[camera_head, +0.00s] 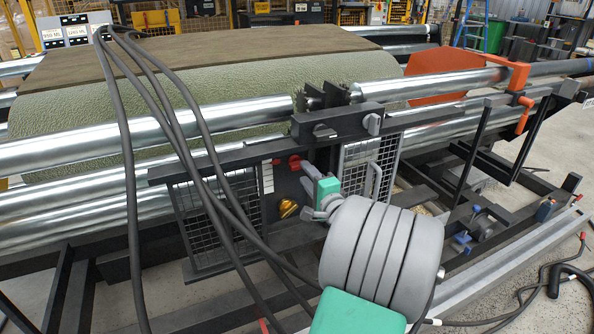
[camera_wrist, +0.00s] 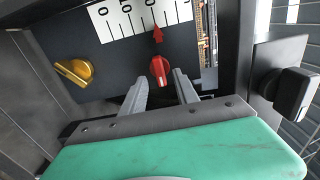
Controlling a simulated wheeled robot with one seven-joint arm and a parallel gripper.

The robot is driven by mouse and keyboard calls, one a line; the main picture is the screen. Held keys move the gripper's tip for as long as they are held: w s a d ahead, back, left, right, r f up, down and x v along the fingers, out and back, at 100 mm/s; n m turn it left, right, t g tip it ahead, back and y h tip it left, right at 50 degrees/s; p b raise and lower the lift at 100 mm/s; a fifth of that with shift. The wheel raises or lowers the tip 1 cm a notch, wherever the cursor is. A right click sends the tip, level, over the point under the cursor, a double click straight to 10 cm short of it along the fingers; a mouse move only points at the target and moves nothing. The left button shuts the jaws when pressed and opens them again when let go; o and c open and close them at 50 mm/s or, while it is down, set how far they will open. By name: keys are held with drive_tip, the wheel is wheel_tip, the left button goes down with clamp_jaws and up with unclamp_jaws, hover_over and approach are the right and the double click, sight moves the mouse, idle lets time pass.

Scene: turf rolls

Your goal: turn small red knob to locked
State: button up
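The small red knob (camera_wrist: 160,72) sits on a dark panel in the wrist view, just beyond my fingertips and roughly between them. Its ridge runs nearly upright in the picture. A red arrow-shaped marker (camera_wrist: 158,35) is above it, by a white label with black characters (camera_wrist: 135,18). My gripper (camera_wrist: 160,88) is open and empty, its two grey fingers apart. In the head view, my gripper (camera_head: 312,188) is in front of the panel, and red parts (camera_head: 294,162) show on the panel above left of it.
A larger yellow knob (camera_wrist: 75,72) is left of the red one; it also shows in the head view (camera_head: 288,208). A black knob or latch (camera_wrist: 290,95) sticks out at the right. Mesh doors (camera_head: 368,165) flank the panel. Black cables (camera_head: 190,150) hang in front on the left.

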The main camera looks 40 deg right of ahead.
sight(300, 168)
drive_tip(key=x, duration=0.4)
drive_tip(key=shift+w, duration=0.1)
clamp_jaws()
idle(0.4)
